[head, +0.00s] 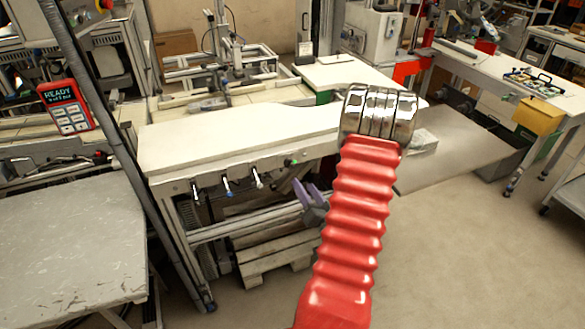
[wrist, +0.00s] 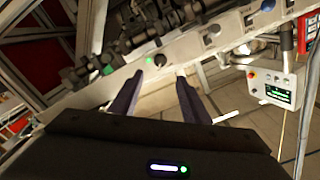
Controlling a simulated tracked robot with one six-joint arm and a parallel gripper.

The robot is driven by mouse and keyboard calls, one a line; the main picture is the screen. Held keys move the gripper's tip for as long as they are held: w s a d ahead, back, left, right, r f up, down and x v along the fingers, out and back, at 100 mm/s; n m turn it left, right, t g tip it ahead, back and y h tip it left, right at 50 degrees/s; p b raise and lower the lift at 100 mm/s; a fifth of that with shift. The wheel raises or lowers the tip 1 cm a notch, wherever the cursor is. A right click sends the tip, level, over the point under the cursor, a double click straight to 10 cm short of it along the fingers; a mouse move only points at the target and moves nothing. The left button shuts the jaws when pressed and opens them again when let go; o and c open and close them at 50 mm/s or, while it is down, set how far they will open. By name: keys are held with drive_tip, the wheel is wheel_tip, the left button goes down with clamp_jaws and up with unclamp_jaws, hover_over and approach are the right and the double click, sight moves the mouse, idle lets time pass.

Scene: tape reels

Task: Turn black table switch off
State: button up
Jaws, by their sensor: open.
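The black switch (wrist: 160,60) is a dark round knob on the pale front rail of the white-topped table, in the wrist view. A bright green spot (wrist: 149,60) is beside it. My gripper (wrist: 161,73) has two purple fingers, spread apart and empty, with the black switch between and just beyond their tips in the picture. Whether they touch it I cannot tell. In the head view my gripper (head: 311,200) is by the right part of the table's front, partly behind my red arm. A green spot (head: 291,162) shows there; the black switch is not clear in that view.
A grey-white knob (wrist: 212,32) and a blue knob (wrist: 268,5) follow along the rail. The white table (head: 230,138) has a pallet (head: 275,262) beneath it. A grey table (head: 65,245) stands at the left. Open floor (head: 460,250) lies at the right.

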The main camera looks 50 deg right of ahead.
sight(291, 165)
drive_tip(key=x, duration=1.1)
drive_tip(key=shift+w, duration=0.1)
drive_tip(key=shift+c, duration=0.4)
drive_tip(key=c, duration=0.9)
